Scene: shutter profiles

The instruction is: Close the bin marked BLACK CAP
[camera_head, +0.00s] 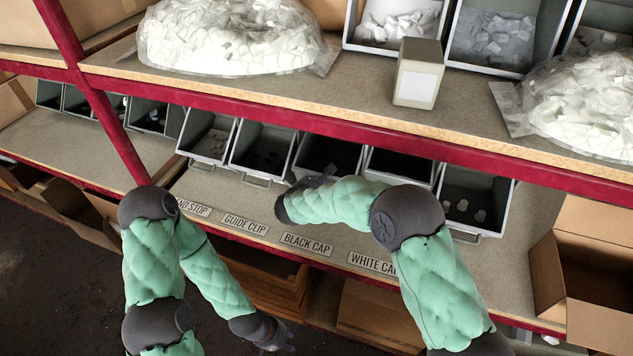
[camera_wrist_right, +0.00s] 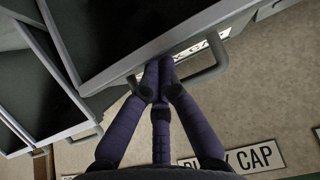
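The BLACK CAP bin (camera_head: 327,157) is a grey open-topped bin with a dark inside, in the lower shelf's row. My right forearm and hand hide its front in the head view. In the right wrist view its front edge (camera_wrist_right: 160,48) and bar handle (camera_wrist_right: 207,72) show, with a partly covered label. My right gripper (camera_wrist_right: 157,72) has its dark fingers together at the bin's front, across the handle; I cannot tell whether they grip it. The shelf label BLACK CAP (camera_head: 307,244) lies below. My left gripper (camera_head: 277,340) hangs low in front of the shelf, away from the bins, its opening unclear.
Neighbouring bins, GUIDE CLIP (camera_head: 262,150) and WHITE CAP (camera_head: 402,164), flank it closely. The red-edged upper shelf (camera_head: 300,118) overhangs the row. A grey box with a blank label (camera_head: 418,75) stands above. Open cartons (camera_head: 590,265) sit at the right.

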